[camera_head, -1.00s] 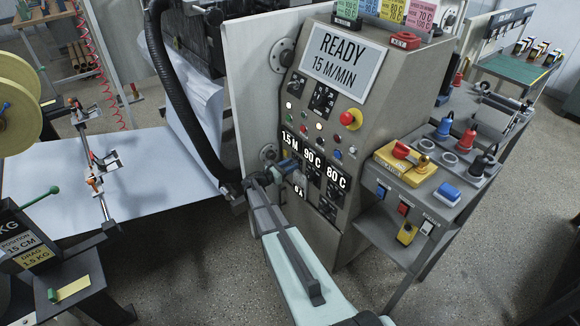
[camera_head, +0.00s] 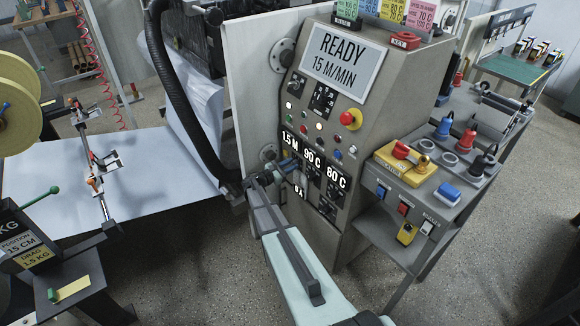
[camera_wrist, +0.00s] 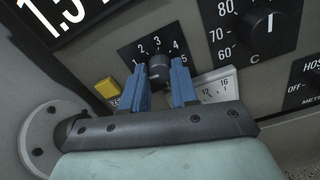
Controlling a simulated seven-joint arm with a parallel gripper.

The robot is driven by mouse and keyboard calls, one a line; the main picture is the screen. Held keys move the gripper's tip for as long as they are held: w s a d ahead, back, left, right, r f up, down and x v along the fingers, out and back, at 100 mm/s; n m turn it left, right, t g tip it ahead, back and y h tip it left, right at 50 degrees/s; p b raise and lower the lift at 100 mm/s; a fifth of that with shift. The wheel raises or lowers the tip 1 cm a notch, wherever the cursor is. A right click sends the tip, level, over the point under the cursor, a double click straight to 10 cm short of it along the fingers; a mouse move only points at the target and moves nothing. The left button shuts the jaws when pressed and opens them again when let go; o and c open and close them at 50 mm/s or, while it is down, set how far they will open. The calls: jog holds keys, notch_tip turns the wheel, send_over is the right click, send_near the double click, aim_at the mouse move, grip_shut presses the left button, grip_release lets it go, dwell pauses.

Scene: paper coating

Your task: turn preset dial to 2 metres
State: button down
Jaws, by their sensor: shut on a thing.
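The preset dial is a black knob (camera_wrist: 159,68) on a plate marked 1 to 5, shown in the wrist view. My gripper (camera_wrist: 160,88) has its blue fingers on either side of this knob and is shut on it. The knob's pointer mark is too small to read for certain. In the head view my gripper (camera_head: 284,168) reaches the lower left of the control panel (camera_head: 345,110), and the dial is hidden behind it. The display above the dial reads 1.5 M (camera_head: 290,139).
Right of the dial is a temperature knob (camera_wrist: 264,24) marked 60 to 80. A round metal flange (camera_wrist: 50,135) stands at lower left. A side shelf (camera_head: 425,188) juts out right of the panel.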

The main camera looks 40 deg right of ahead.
jog(key=m, duration=1.2)
jog(key=shift+m, duration=0.3)
dwell(0.4)
jog(key=c, duration=0.9)
grip_release()
jog(key=shift+o, duration=0.2)
